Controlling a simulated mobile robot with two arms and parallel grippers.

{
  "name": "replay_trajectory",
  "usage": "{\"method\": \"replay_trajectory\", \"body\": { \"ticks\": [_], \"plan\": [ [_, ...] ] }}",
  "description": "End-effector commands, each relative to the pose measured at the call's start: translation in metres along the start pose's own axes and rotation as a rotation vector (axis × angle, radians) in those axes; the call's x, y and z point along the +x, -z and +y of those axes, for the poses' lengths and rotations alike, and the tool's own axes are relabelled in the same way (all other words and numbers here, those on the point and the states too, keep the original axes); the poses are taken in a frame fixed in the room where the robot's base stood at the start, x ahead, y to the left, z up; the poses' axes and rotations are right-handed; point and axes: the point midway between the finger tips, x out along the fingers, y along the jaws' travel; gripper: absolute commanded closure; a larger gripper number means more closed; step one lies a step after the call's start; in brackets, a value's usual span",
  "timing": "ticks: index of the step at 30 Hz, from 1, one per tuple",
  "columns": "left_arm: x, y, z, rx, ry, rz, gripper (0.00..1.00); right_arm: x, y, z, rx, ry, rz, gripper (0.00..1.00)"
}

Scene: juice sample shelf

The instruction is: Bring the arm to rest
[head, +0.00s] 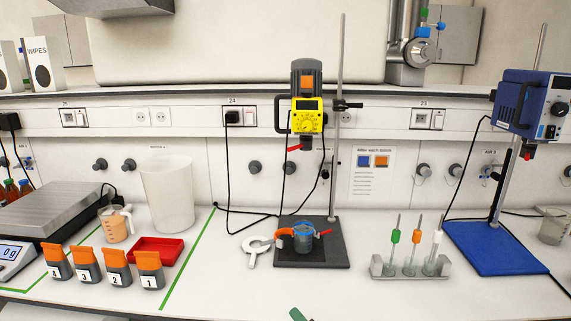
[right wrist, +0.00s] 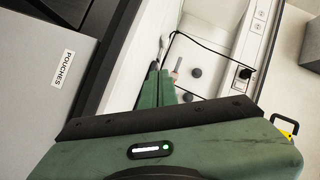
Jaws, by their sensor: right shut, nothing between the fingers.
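My right gripper (head: 297,314) shows in the head view only as a small green tip at the bottom edge, in front of the bench. In the right wrist view its two green fingers (right wrist: 157,88) lie together, shut with nothing between them. The gripper is apart from everything on the bench. The rest of the right arm is out of the head view. My left gripper is in neither view.
A yellow stirrer (head: 307,115) stands above a grey vessel (head: 304,238). A rack (head: 408,267) holds three stirring tools. Numbered pouches (head: 118,267), a red tray (head: 157,250) and a scale (head: 50,200) are left. A blue stirrer (head: 532,105) is right.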

Motion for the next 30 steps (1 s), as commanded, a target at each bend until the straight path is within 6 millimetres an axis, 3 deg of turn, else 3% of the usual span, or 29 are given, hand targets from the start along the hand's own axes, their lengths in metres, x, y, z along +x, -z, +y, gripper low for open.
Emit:
{"method": "replay_trajectory", "body": {
  "ticks": [5,11,18,24,30],
  "plan": [
    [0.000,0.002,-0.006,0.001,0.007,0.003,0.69,-0.033,-0.019,0.029,-0.124,-0.091,-0.083,1.00],
    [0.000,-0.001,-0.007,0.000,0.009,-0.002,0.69,-0.091,-0.044,0.069,-0.305,-0.234,-0.219,1.00],
    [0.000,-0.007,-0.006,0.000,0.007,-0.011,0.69,-0.200,-0.069,0.122,-0.562,-0.469,-0.452,1.00],
    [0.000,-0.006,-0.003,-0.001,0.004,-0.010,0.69,-0.272,-0.075,0.142,-0.689,-0.608,-0.602,1.00],
    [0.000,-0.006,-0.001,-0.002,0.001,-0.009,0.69,-0.328,-0.076,0.150,-0.768,-0.708,-0.716,1.00]
  ]
}}
